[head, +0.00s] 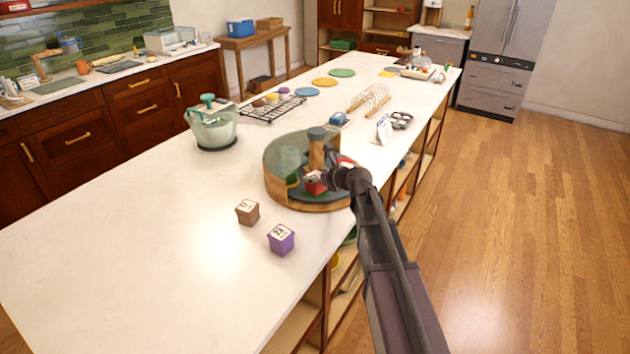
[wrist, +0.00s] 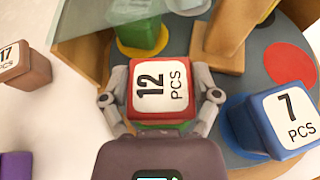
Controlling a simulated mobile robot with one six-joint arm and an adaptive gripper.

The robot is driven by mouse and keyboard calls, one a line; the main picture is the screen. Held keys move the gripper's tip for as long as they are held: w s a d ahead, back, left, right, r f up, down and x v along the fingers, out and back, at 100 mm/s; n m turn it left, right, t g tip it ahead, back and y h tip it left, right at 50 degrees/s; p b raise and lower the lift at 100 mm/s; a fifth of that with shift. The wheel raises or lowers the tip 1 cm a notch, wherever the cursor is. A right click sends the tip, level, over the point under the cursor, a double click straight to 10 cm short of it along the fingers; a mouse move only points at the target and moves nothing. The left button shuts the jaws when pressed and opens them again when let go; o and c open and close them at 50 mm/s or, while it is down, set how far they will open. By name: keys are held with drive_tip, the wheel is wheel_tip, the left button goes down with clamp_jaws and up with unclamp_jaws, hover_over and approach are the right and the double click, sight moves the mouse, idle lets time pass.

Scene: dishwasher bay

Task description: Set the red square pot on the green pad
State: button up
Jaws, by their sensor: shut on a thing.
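The red square pot (wrist: 162,92) has a white lid label reading 12 PCS. My gripper (wrist: 162,97) is shut on it, with one finger on each side. The pot also shows in the head view (head: 315,188), inside the round wooden carousel (head: 308,204), at its near right part. A thin green edge, which looks like the green pad (wrist: 168,126), shows just under the pot in the wrist view. Most of it is hidden by the pot and my gripper, and I cannot tell whether pot and pad touch.
A blue pot (wrist: 272,124) marked 7 stands close on the right. A green pot (wrist: 138,32) on a yellow pad is behind left. A bare red pad (wrist: 289,62) lies right of the wooden centre post (head: 316,150). Brown (head: 247,212) and purple (head: 281,239) pots stand outside.

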drive_tip(key=shift+f, duration=0.25)
drive_tip(key=o, duration=1.1)
drive_tip(key=shift+r, duration=0.1)
drive_tip(key=shift+r, duration=0.1)
drive_tip(key=shift+s+d+r, duration=0.1)
drive_tip(key=shift+s+r, duration=0.05)
drive_tip(key=p+v, duration=0.4)
drive_tip(key=v, duration=0.7)
drive_tip(key=shift+s+d+p, duration=0.2)
drive_tip(key=shift+s+p, duration=0.1)
drive_tip(key=shift+p, duration=0.05)
